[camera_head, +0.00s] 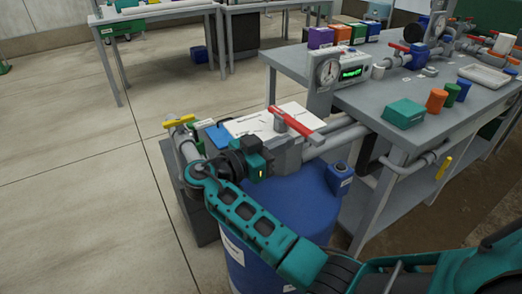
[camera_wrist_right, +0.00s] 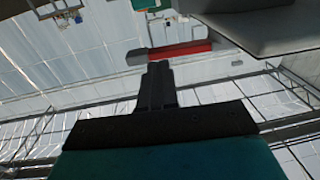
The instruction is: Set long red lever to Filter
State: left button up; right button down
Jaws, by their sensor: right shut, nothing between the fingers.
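The long red lever (camera_head: 296,123) sits on a grey hub above a white labelled plate (camera_head: 252,121) on the valve. Its red arm slants from upper left to lower right in the head view. The print on the plate is too small to read. My right gripper (camera_head: 266,152) is beside the grey valve body, below and left of the lever. In the right wrist view its fingers (camera_wrist_right: 158,68) are together and empty. The red lever (camera_wrist_right: 182,48) crosses just beyond their tips; I cannot tell whether they touch. My left gripper is not in view.
A blue drum (camera_head: 290,205) stands under the valve. A yellow-handled valve (camera_head: 179,122) is on the left. The grey bench (camera_head: 352,118) on the right carries a gauge (camera_head: 328,71), a teal box (camera_head: 404,113) and several other items. The floor at left is clear.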

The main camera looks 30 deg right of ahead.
aim_at(303, 134)
jog(key=shift+w+d, duration=0.15)
jog(key=shift+d, duration=0.6)
jog(key=shift+w+d, duration=0.1)
jog(key=shift+d, duration=0.65)
jog(key=shift+t, duration=0.3)
